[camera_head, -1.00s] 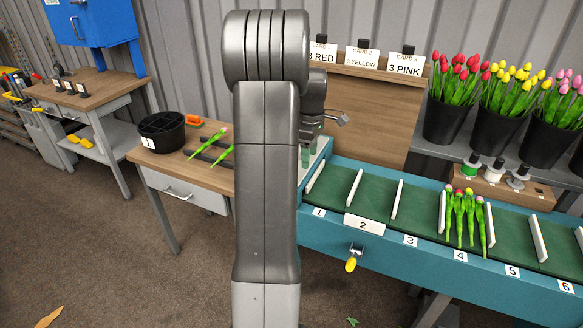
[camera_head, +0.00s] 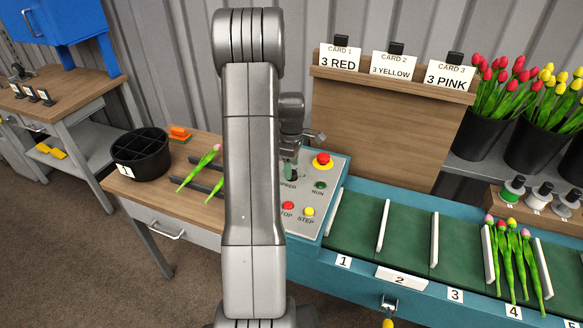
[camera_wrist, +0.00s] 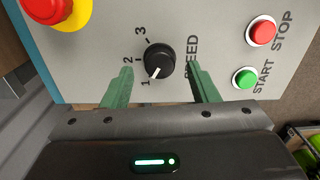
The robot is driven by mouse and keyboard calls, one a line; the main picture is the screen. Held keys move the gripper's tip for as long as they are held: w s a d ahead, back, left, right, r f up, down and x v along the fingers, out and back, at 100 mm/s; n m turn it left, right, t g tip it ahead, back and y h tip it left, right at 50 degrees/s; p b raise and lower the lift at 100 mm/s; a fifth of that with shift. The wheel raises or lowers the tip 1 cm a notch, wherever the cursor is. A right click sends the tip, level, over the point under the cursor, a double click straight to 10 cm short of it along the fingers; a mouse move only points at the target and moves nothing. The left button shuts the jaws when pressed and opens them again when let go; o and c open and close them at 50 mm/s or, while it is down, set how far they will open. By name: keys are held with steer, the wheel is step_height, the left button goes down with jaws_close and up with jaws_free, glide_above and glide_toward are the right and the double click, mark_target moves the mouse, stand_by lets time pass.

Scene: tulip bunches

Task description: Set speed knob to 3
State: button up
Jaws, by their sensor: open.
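The black speed knob (camera_wrist: 160,60) sits on the grey control panel (camera_wrist: 100,40). In the wrist view its white pointer mark is aimed at the printed 1; 2 and 3 are printed further around its edge. My gripper (camera_wrist: 159,69) is open, with one green finger on each side of the knob and a gap to it on both sides. Whether the fingertips reach down to the panel cannot be told. In the head view my gripper (camera_head: 290,168) is over the panel (camera_head: 333,172), and my arm and gripper hide the knob there.
A conveyor (camera_head: 350,222) with white dividers extends right. A black bin (camera_head: 140,152) stands left.

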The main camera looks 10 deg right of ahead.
steer(key=shift+f, duration=1)
steer(key=shift+c, duration=0.2)
steer(key=c, duration=0.9)
steer(key=shift+c, duration=0.2)
